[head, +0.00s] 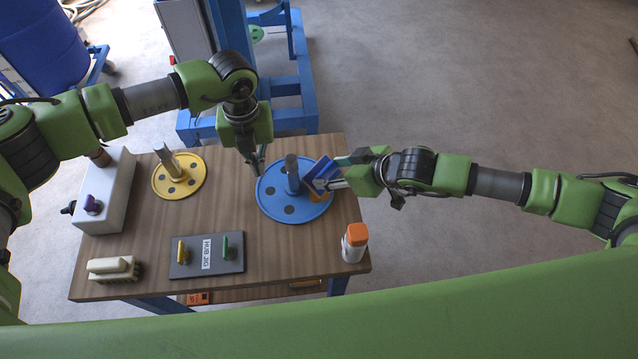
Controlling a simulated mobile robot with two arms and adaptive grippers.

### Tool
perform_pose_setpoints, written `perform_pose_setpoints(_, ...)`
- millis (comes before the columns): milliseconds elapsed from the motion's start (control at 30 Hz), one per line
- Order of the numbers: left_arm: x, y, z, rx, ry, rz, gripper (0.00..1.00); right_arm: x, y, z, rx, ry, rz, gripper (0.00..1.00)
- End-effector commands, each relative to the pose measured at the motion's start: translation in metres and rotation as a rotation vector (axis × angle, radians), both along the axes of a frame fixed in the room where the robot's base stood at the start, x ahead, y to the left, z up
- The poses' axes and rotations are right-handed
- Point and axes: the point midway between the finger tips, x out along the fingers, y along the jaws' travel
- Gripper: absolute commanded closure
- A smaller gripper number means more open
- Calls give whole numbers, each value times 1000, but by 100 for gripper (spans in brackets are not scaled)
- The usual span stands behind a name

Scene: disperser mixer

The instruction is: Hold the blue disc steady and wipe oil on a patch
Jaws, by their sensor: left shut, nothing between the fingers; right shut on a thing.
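The blue disc (278,207) lies flat on the wooden table, with dark spots on its face and a grey post (292,176) standing at its middle. My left gripper (258,168) points down at the disc's upper left rim, shut with nothing between its fingers. I cannot tell whether its tips touch the disc. My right gripper (334,180) comes in from the right, shut on a blue and orange pad (318,176) over the disc's right side. Whether the pad touches the disc is unclear. No oil patch can be made out.
A yellow disc with a post (185,181) lies at the back left. A grey box with knobs (108,190), a cream brush-like block (112,268) and a dark HUB JIG plate (190,262) stand left and front. A white bottle with orange cap (354,245) stands at the right edge.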

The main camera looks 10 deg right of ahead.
Motion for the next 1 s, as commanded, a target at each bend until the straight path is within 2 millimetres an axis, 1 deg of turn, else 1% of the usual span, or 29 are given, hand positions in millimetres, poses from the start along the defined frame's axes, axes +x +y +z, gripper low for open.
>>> perform_pose_setpoints(100,0,0,0,0,0,0,100,-3,0,0,1,-1,0,92)
perform_pose_setpoints(433,0,0,0,0,0,0,100,-2,0,3,1,-2,1,92)
perform_pose_setpoints(1000,0,0,0,0,0,0,100,-2,0,48,2,-4,1,92)
